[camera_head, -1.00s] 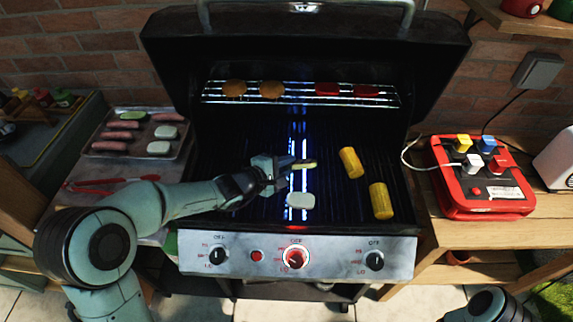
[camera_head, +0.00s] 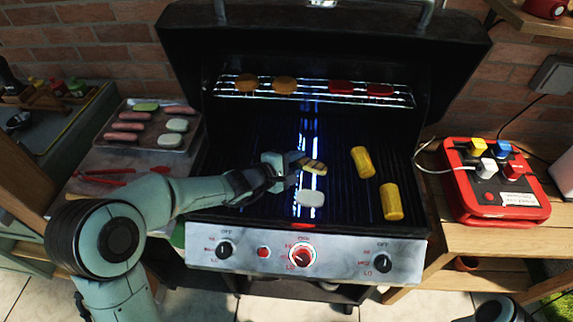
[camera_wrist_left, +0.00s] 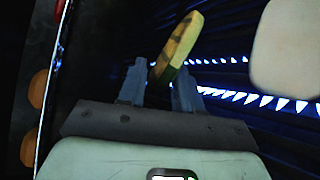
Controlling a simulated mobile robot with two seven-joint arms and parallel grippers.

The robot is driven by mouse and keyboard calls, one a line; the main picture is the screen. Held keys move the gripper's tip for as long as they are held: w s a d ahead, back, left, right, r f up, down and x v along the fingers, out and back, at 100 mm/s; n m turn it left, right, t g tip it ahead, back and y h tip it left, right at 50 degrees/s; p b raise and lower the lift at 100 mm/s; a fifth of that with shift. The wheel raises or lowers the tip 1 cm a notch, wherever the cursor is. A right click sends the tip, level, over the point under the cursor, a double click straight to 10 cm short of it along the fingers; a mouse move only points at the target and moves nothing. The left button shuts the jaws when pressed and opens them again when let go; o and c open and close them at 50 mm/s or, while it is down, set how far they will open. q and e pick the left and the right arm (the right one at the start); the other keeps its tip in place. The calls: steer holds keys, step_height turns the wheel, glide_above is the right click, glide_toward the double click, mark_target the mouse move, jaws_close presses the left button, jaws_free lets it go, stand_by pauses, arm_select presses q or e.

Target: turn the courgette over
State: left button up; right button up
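The courgette slice (camera_head: 314,166) is over the middle of the grill grate, with dark grill stripes on the face towards the head camera. My left gripper (camera_head: 284,164) reaches it from the left and is shut on one end of it. In the left wrist view the courgette (camera_wrist_left: 181,42) sits tilted between the two fingertips (camera_wrist_left: 161,78), its striped face partly showing. Whether its lower edge touches the grate is unclear. My right gripper is not in view; only part of my right arm shows at the bottom right.
A white slab (camera_head: 311,198) lies just in front of the courgette. Two corn cobs (camera_head: 362,161) lie to the right. The warming rack (camera_head: 312,94) behind holds patties and red pieces. A food tray (camera_head: 128,155) stands left, a red box (camera_head: 487,196) right.

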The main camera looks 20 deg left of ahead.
arm_select(q)
steer(key=shift+s+a+f, duration=0.1)
steer(key=shift+s+f, duration=0.35)
steer(key=shift+s, duration=0.05)
steer(key=v, duration=0.8)
steer(key=r+v, duration=0.1)
steer(key=v, duration=0.3)
steer(key=shift+s+a+r+p, duration=0.1)
steer(key=shift+a+r+p, duration=0.1)
steer(key=shift+p, duration=0.15)
